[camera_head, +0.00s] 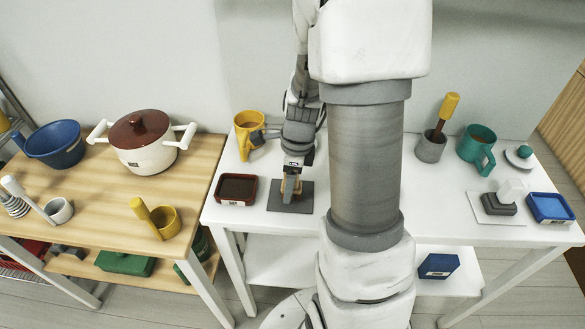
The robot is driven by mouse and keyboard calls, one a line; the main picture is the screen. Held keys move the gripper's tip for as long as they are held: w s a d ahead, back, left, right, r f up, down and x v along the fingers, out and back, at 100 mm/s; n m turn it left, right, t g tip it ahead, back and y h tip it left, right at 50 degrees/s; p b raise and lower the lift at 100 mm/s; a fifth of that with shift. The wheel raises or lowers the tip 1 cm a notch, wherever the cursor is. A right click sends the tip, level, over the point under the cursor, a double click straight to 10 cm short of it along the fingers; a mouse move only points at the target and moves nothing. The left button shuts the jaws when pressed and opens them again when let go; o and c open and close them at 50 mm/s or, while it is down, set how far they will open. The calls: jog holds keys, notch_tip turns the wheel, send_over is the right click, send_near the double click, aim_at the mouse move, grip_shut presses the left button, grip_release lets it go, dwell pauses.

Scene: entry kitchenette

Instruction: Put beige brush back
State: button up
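A small beige, wood-coloured thing (285,188), which looks like the beige brush, is at a dark grey flat mat (303,204) on the white table. My gripper (291,194) points down over the mat, right at this beige thing. The fingers hide most of it, so its shape is unclear. I cannot tell whether the fingers are closed on it, or whether it touches the mat.
A dark red tray (222,196) sits just left of the mat, and a yellow mug (246,121) stands behind. On the right are a grey cup (431,150), a teal mug (474,150) and a blue tray (550,208). A wooden table (95,205) adjoins left.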

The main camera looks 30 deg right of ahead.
aim_at(301, 188)
notch_tip(301, 188, up, 16)
jog(key=s+d+p, duration=0.2)
jog(key=p, duration=0.2)
jog(key=s+a+r+n+t, duration=0.2)
jog(key=s+a+r+n, duration=0.2)
jog(key=n, duration=0.8)
jog(key=s+a+r+n+t+h, duration=0.1)
jog(key=s+a+r+n+t, duration=0.1)
jog(key=s+a+r+n, duration=0.3)
jog(key=s+a+n, duration=0.1)
jog(key=a+n, duration=0.2)
jog(key=n, duration=0.4)
jog(key=shift+s+a+r+n+t, duration=0.15)
jog(key=shift+s+r+n+t, duration=0.15)
jog(key=shift+s+n+t, duration=0.1)
jog(key=shift+w, duration=0.1)
